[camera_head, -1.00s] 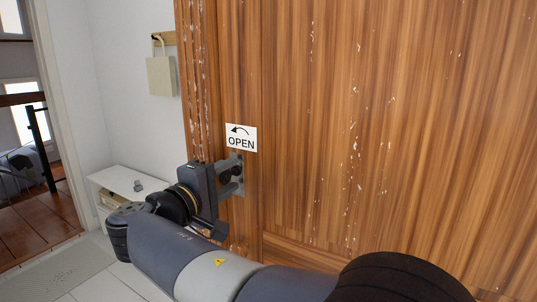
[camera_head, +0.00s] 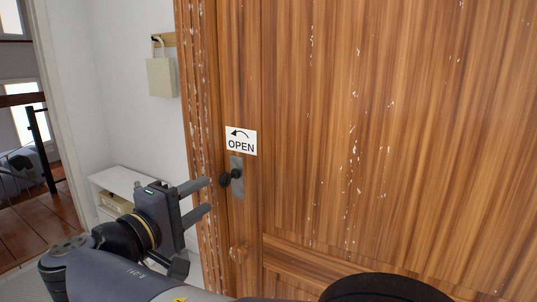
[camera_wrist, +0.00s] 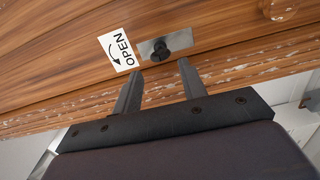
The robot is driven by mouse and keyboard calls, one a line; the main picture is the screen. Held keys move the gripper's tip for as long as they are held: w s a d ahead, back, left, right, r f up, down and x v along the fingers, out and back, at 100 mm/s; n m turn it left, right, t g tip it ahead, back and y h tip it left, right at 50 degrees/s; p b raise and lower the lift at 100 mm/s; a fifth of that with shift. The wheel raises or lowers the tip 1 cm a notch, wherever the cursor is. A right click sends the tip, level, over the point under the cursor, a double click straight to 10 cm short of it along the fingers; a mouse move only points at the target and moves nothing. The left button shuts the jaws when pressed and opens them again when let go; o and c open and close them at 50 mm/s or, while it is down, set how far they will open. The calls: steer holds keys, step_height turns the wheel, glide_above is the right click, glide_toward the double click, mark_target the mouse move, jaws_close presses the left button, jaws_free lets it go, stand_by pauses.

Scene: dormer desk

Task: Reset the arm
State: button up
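My gripper (camera_head: 208,199) is open and empty, its two fingers apart and pointing at the wooden door (camera_head: 380,130). It is left of and slightly below the dark door knob (camera_head: 226,179), with a gap between. The knob sits on a grey metal plate (camera_head: 237,177). In the wrist view the two fingers (camera_wrist: 160,82) point toward the knob (camera_wrist: 160,50) and its plate (camera_wrist: 181,42), with nothing between them. A white "OPEN" sign with a curved arrow (camera_head: 241,141) is fixed above the plate; it also shows in the wrist view (camera_wrist: 118,50).
A white low shelf (camera_head: 115,178) stands against the white wall behind my gripper. A pale bag (camera_head: 161,77) hangs from a wooden rail on that wall. An open doorway with a dark railing (camera_head: 41,150) is at far left. The door looks closed.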

mark_target(220, 182)
steer(key=b+x, duration=0.1)
steer(key=x, duration=0.7)
steer(key=shift+w+d, duration=0.15)
steer(key=shift+w, duration=0.05)
steer(key=shift+r+n+p, duration=0.3)
steer(key=shift+p, duration=0.45)
steer(key=shift+n+p, duration=0.4)
steer(key=shift+p, duration=0.05)
steer(key=n+p, duration=0.4)
steer(key=shift+r, duration=0.1)
steer(key=n+p, duration=0.3)
steer(key=p, duration=0.1)
steer(key=shift+n, duration=0.3)
steer(key=n+p, duration=0.5)
steer(key=shift+a+r+p, duration=0.1)
steer(key=shift+a+p, duration=0.1)
steer(key=shift+p, duration=0.15)
steer(key=n+p, duration=0.4)
steer(key=v, duration=0.1)
steer(key=b+v, duration=0.1)
steer(key=shift+s+a+f, duration=0.25)
steer(key=shift+a+f, duration=0.05)
steer(key=shift+s, duration=0.15)
